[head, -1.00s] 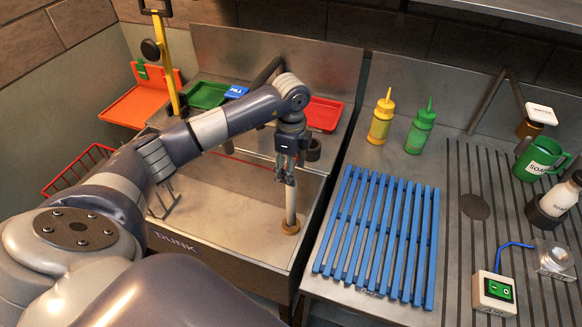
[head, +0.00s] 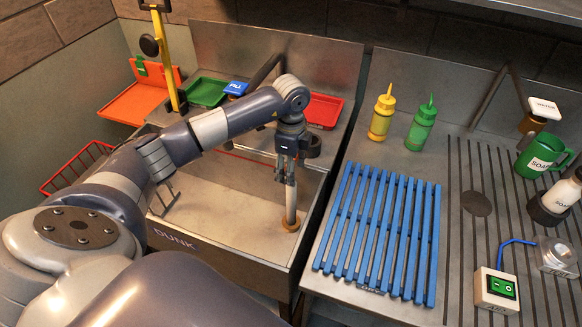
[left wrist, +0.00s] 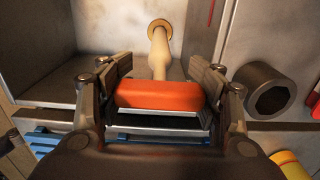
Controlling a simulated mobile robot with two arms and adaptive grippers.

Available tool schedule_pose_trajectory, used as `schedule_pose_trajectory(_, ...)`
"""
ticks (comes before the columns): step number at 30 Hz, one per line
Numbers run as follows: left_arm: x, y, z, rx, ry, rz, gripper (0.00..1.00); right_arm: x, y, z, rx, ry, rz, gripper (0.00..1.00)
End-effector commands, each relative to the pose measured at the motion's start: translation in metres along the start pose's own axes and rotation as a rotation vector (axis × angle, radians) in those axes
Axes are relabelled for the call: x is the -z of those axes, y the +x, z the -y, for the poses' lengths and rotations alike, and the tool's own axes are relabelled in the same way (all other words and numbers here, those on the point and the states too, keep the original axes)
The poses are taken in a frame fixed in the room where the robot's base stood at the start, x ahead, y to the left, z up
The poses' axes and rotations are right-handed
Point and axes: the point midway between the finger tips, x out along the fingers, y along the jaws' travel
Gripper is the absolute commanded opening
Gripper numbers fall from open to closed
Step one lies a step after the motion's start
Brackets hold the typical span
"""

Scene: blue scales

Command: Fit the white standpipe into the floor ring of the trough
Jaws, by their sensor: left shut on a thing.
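The white standpipe (head: 291,205) stands nearly upright inside the trough (head: 230,250) marked DUNK. Its lower end is at the brass floor ring (head: 289,226); whether it is seated inside cannot be told. My left gripper (head: 286,178) is above the ring, shut on the upper part of the standpipe. In the left wrist view, the pale standpipe (left wrist: 159,55) runs from my left gripper (left wrist: 163,95) to the floor ring (left wrist: 159,26). An orange block (left wrist: 160,95) shows between the fingers. My right gripper is not in view.
A dark round holder (head: 313,147) is beside my gripper at the trough's back right; it also shows in the wrist view (left wrist: 268,92). A blue slatted rack (head: 380,235) lies on the counter right of the trough. Green (head: 205,92) and red (head: 324,110) trays sit behind.

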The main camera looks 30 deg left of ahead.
Motion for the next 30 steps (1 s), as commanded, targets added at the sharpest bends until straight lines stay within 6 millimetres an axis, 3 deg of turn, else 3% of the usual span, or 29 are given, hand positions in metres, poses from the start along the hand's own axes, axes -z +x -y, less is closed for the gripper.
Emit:
schedule_pose_trajectory(26,0.0,0.018,0.0,0.001,0.0,0.0,0.0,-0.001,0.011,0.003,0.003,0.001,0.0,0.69)
schedule_pose_trajectory(27,0.0,0.017,0.0,0.001,0.0,0.0,0.62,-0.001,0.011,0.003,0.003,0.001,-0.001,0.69)
schedule_pose_trajectory(30,0.0,0.017,0.0,0.001,0.0,0.0,0.84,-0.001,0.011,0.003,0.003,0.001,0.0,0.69)
